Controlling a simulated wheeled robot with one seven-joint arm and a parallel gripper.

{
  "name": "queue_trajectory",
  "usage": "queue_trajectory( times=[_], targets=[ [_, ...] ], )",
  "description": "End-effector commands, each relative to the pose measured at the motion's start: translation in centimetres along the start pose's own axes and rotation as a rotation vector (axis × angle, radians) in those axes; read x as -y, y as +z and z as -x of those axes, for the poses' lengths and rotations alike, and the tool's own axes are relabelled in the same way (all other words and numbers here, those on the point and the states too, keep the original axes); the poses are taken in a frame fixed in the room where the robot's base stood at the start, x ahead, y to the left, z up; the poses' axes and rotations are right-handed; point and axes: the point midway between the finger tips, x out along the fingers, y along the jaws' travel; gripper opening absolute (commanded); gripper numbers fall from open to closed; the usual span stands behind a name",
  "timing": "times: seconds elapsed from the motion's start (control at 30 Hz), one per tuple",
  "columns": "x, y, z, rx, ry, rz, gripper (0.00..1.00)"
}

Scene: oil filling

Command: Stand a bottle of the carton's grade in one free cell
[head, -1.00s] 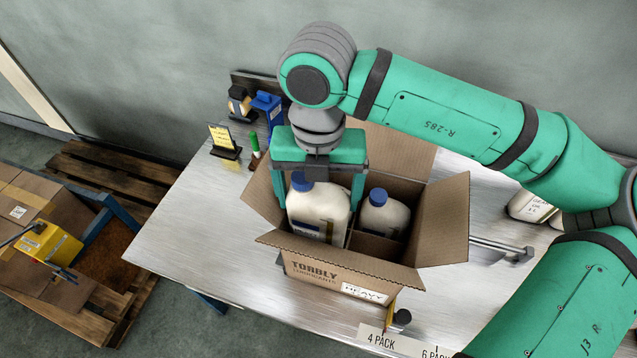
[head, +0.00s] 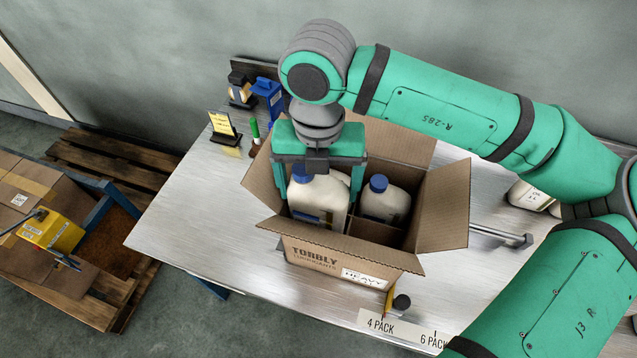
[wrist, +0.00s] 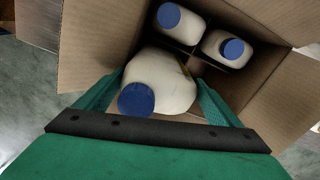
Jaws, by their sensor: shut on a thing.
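My gripper (head: 320,188) is shut on a white bottle (head: 318,203) with a blue cap. The bottle is upright or slightly tilted, inside the front-left part of the open carton (head: 318,262), whose front reads TORBLY LUBRICANTS with a HEAVY label. In the wrist view, the held bottle (wrist: 165,85) lies between the fingers (wrist: 160,95). A second blue-capped bottle (head: 385,205) stands in the back-right cell; it also shows in the wrist view (wrist: 228,47). A third bottle (wrist: 180,25) is mostly hidden behind the held one in the head view. The held bottle's base and label wording are hidden.
The carton's flaps stand splayed open around it on the metal table (head: 200,215). The front-right cell (head: 375,232) looks empty. A yellow sign (head: 222,124) and a green marker (head: 255,132) stand left. A 4 PACK strip (head: 385,326) lies at the front edge.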

Motion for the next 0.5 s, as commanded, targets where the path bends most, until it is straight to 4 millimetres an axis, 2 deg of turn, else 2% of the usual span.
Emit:
queue_trajectory(
  times=[0.47,0.5],
  targets=[
    [0.00,0.05,-1.02,0.001,0.001,-0.001,0.47],
    [0.00,0.05,-0.99,0.002,0.001,-0.001,0.97]
  ],
)
